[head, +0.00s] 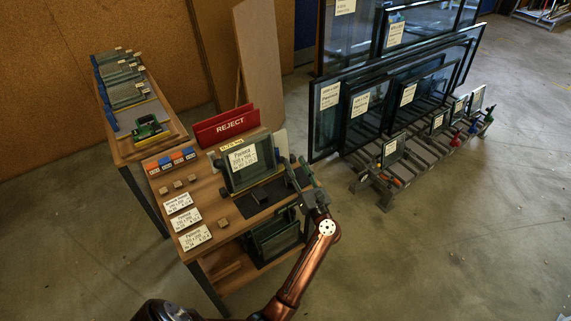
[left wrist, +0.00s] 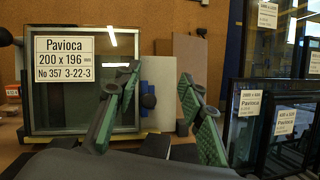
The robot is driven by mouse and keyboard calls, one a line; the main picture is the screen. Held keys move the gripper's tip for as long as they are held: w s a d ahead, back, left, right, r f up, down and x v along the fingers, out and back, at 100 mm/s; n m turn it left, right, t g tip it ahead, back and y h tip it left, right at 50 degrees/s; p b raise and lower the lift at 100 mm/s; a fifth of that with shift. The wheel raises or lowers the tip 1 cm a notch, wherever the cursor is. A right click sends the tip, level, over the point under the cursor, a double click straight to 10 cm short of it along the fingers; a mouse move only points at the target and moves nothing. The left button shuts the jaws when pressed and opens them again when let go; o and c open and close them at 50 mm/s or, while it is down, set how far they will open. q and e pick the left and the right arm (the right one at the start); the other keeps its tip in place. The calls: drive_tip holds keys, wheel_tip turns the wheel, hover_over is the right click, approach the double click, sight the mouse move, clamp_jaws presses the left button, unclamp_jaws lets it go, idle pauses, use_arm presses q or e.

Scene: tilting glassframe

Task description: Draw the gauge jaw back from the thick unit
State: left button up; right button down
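A dark-framed glass unit (head: 266,154) with a white Pavioca label stands near-upright on the wooden bench. It fills the left of the left wrist view (left wrist: 117,108), labelled 200 x 196. A dark, blue-tinted knob-like part (left wrist: 148,101) shows just right of the unit, between my fingers; I cannot tell surely whether it is the gauge jaw. My left gripper (head: 299,172) is at the unit's right side, apart from it in the picture. Its green-padded fingers (left wrist: 160,82) are spread, with nothing visibly held. My right gripper is not in view.
A red REJECT holder (head: 227,126) stands behind the unit. Label cards (head: 186,219) and small wooden blocks (head: 178,184) lie left on the bench. More panes (head: 275,238) sit on the shelf below. A rack of large framed panes (head: 330,113) stands right. Open floor lies front right.

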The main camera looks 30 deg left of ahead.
sight(283, 160)
use_arm(q)
drive_tip(key=f+n+g, duration=0.2)
drive_tip(key=d+f+n+g, duration=0.1)
drive_tip(key=f+n+g, duration=0.1)
drive_tip(key=shift+s+h, duration=0.2)
drive_tip(key=shift+h, duration=0.2)
drive_tip(key=shift+a+f+n+g, duration=0.2)
drive_tip(key=shift+n+g, duration=0.1)
drive_tip(key=shift+n, duration=0.1)
drive_tip(key=x, duration=0.7)
drive_tip(key=shift+w+a, duration=0.1)
drive_tip(key=shift+w, duration=0.05)
drive_tip(key=shift+c, duration=0.5)
clamp_jaws()
